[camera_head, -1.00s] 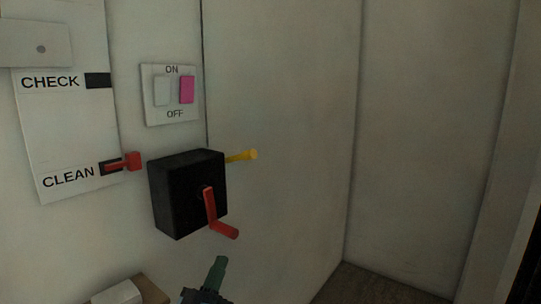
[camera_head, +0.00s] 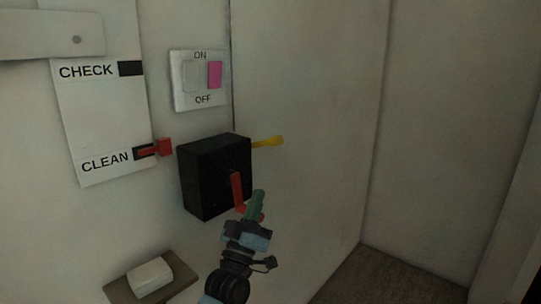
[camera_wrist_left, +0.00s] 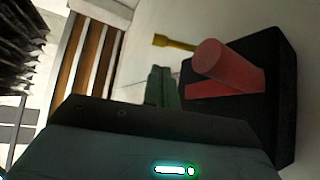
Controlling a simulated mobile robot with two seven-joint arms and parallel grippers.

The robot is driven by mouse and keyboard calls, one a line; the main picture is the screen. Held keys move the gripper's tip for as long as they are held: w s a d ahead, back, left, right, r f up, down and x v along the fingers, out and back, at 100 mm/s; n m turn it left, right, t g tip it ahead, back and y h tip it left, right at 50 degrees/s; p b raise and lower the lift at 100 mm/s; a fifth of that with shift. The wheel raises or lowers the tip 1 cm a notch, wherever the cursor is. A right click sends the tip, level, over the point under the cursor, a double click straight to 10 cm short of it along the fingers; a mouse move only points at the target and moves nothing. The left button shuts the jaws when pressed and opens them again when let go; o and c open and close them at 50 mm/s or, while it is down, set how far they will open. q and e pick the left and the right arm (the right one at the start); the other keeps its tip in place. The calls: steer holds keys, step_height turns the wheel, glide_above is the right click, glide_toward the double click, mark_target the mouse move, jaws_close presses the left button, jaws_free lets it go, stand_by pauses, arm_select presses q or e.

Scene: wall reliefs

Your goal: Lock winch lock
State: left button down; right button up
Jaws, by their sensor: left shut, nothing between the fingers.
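The winch is a black box (camera_head: 205,180) on the wall with a red crank (camera_head: 237,188) on its front. A yellow lever (camera_head: 268,142), which looks like the winch lock, sticks out to the right from the box's far side. My left gripper (camera_head: 257,203) is shut and empty, in front of the crank's lower end and below the yellow lever. In the left wrist view the green fingers (camera_wrist_left: 161,88) are together, beside the red crank handle (camera_wrist_left: 222,66); the yellow lever (camera_wrist_left: 174,43) shows beyond them. I cannot tell whether the fingers touch the crank. My right gripper is not in view.
A red slider (camera_head: 164,147) sits at CLEAN on a white panel (camera_head: 100,120). A switch plate (camera_head: 199,98) with a pink rocker is above the box. A small shelf (camera_head: 120,291) holds a white block (camera_head: 150,275) below. The wall right of the lever is clear.

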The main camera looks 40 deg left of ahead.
mark_target(275, 145)
arm_select(q)
steer(key=p+x, duration=0.2)
steer(key=x, duration=0.8)
steer(key=shift+w+r, duration=0.15)
steer(key=shift+r, duration=0.15)
steer(key=shift+w+a+r, duration=0.2)
steer(key=shift+w+r, duration=0.15)
steer(key=shift+w, duration=0.2)
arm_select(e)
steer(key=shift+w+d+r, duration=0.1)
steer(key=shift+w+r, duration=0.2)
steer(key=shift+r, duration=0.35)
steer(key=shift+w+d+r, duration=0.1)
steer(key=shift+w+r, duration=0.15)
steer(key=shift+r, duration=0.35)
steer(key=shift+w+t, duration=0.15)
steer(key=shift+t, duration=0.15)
arm_select(q)
steer(key=shift+w, duration=0.2)
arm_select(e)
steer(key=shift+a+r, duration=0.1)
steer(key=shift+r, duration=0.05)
